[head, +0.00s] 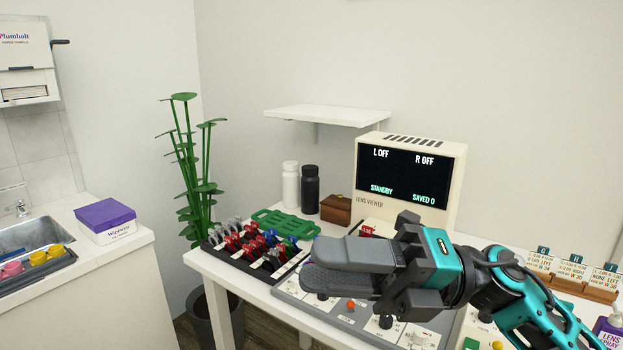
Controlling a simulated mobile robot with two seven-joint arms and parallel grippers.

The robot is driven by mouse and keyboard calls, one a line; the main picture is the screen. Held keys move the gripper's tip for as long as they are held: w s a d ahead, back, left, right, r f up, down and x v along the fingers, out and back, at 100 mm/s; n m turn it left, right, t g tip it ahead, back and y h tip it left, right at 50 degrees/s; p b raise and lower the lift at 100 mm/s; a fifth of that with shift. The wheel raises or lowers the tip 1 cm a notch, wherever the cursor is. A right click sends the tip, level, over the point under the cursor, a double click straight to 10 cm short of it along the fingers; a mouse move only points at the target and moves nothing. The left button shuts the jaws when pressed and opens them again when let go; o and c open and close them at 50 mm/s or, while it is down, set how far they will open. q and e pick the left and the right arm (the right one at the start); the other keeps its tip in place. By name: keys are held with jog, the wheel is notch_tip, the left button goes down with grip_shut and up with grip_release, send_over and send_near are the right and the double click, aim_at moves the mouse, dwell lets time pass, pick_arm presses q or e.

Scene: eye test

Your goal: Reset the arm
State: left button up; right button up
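My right arm reaches in from the lower right. Its gripper (309,262) is over the front of the white table, in front of the lens viewer and above a grey control panel. The two dark grey fingers point left and lie against each other with no gap visible between them. Nothing shows in their grip. The gripper hides part of the panel and the table behind it. My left gripper is not in view.
The lens viewer (447,170) reads "L OFF", "R OFF", "STANDBY", "SAVED 0". A rack (241,264) of red, blue and grey pieces sits left of my gripper. Bottles (310,190), a brown box (336,209) and card stands (603,281) share the table (215,268). A counter with sink stands left.

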jog(key=w+d+f+m+t+h+p, duration=0.1)
jog(key=w+d+f+m+t+h, duration=0.25)
jog(key=f+m+t, duration=0.55)
jog(key=w+d+f+m+t+h+p, duration=0.1)
jog(key=w+d+f+m+t+h, duration=0.25)
jog(key=m, duration=0.85)
jog(key=w+d+f+m+t+h+p, duration=0.1)
jog(key=d+f+m+t+h+p, duration=0.25)
jog(key=m+t, duration=0.65)
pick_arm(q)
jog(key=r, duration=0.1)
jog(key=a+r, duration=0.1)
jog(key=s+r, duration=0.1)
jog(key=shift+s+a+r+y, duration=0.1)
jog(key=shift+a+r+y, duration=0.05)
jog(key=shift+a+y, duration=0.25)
pick_arm(e)
jog(key=s+d+f+m+g+h, duration=0.2)
jog(key=s+f+m+g+h, duration=0.2)
jog(key=s+f, duration=0.3)
jog(key=s+d+f+m+g+h, duration=0.3)
jog(key=s+f, duration=0.4)
jog(key=f, duration=0.7)
jog(key=shift+m+g+h, duration=0.45)
jog(key=shift+m+g, duration=0.3)
jog(key=shift+m, duration=0.05)
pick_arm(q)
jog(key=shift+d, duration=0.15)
pick_arm(e)
jog(key=shift+r, duration=0.1)
